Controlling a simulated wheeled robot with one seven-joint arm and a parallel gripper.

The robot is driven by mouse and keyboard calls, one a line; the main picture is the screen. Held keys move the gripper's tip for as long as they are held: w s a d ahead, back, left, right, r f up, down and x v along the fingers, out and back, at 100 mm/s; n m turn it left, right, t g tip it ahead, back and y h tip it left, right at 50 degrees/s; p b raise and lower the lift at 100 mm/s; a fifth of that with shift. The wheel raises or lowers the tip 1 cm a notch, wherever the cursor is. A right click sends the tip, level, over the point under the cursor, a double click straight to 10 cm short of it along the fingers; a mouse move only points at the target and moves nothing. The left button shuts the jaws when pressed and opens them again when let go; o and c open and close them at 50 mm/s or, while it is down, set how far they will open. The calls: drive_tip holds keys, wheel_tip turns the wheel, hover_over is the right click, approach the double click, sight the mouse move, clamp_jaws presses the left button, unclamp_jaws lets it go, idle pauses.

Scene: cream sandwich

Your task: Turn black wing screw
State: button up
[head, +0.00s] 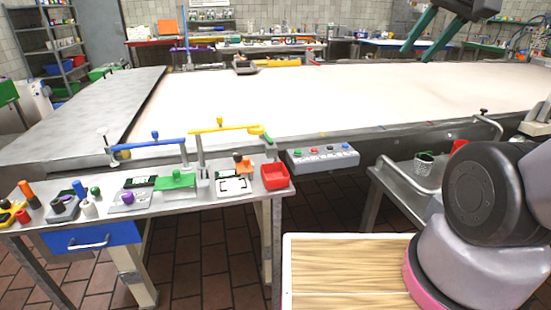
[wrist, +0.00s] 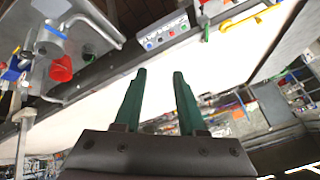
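My gripper (head: 417,54) is at the top right of the head view, raised above the far right part of a long cream-white surface (head: 330,95). Its two green fingers also show in the wrist view (wrist: 159,74). They stand apart with nothing between them, so it is open and empty. I cannot pick out a black wing screw with certainty in either view. Blue (head: 150,146) and yellow (head: 222,128) bars with knobs stand at the near edge of the cream surface.
A metal bench (head: 140,215) with several small coloured tools and a red bin (head: 275,176) stands at the front left. A button box (head: 323,156) hangs on the near edge. A metal cart (head: 400,185) is at the right. Much of the cream surface is clear.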

drive_tip(key=w+a+f+n+g+h, duration=0.2)
drive_tip(key=w+f+n, duration=0.3)
drive_tip(key=w+n, duration=0.5)
drive_tip(key=n, duration=3.1)
hover_over(276, 161)
drive_tip(key=s, duration=0.4)
wheel_tip(276, 161, down, 24)
drive_tip(key=shift+g+y, duration=0.3)
drive_tip(key=x, duration=1)
drive_tip(key=shift+w+d, duration=0.1)
drive_tip(key=shift+w, duration=0.25)
clamp_jaws()
